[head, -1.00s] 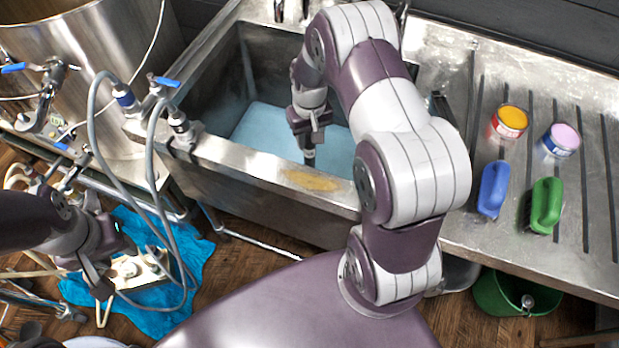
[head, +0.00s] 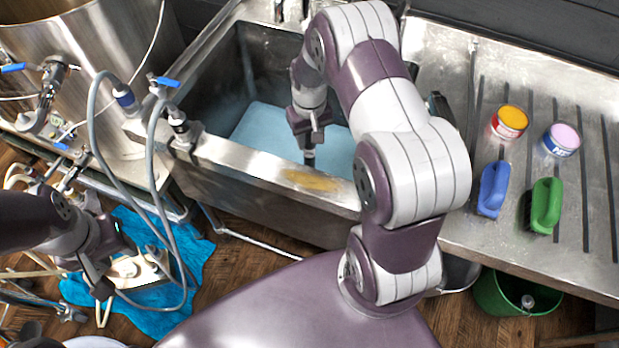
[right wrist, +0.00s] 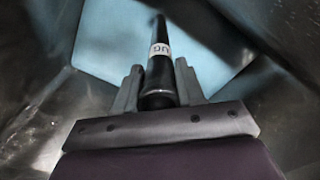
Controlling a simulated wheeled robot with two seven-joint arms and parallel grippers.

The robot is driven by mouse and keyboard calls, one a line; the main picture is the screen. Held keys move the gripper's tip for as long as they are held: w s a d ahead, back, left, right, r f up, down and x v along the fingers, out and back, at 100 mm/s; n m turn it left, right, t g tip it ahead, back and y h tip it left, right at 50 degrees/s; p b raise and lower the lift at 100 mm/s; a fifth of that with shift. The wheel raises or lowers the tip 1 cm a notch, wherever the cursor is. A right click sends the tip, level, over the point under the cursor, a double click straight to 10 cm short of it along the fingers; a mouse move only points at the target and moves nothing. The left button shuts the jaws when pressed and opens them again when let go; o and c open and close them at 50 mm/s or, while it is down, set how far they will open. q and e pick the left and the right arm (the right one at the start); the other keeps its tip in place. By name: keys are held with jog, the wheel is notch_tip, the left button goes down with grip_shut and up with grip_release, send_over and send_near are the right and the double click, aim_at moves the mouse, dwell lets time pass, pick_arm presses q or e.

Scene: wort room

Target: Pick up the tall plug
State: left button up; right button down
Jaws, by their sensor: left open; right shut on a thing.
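The tall plug is a dark upright piece with a pale lettered band. In the right wrist view the plug (right wrist: 159,70) stands between the fingers of my right gripper (right wrist: 159,85), which is shut on it. In the head view my right gripper (head: 309,140) is down inside the sink (head: 215,110), with the plug (head: 309,157) showing below it. Light blue water or a blue sink floor (head: 265,125) lies beneath; I cannot tell whether the plug's lower end touches it. My left gripper (head: 98,280) is open and empty at the lower left.
Right of the sink, a ribbed drainboard (head: 450,225) holds two tubs (head: 509,122), a blue-handled brush (head: 493,190) and a green-handled brush (head: 545,205). Hoses (head: 152,180) and valves stand left of the sink. A green bucket (head: 495,300) is below.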

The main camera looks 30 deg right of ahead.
jog(key=shift+w+r, duration=0.1)
jog(key=shift+r, duration=0.05)
jog(key=shift+r, duration=1.95)
jog(key=shift+s+d+r, duration=0.2)
jog(key=shift+s+d, duration=0.05)
jog(key=s+d+r+p, duration=0.1)
jog(key=s+d+r, duration=0.6)
jog(key=s, duration=0.1)
notch_tip(320, 180, up, 33)
jog(key=p, duration=3)
jog(key=shift+s+p, duration=0.3)
jog(key=shift+w, duration=0.1)
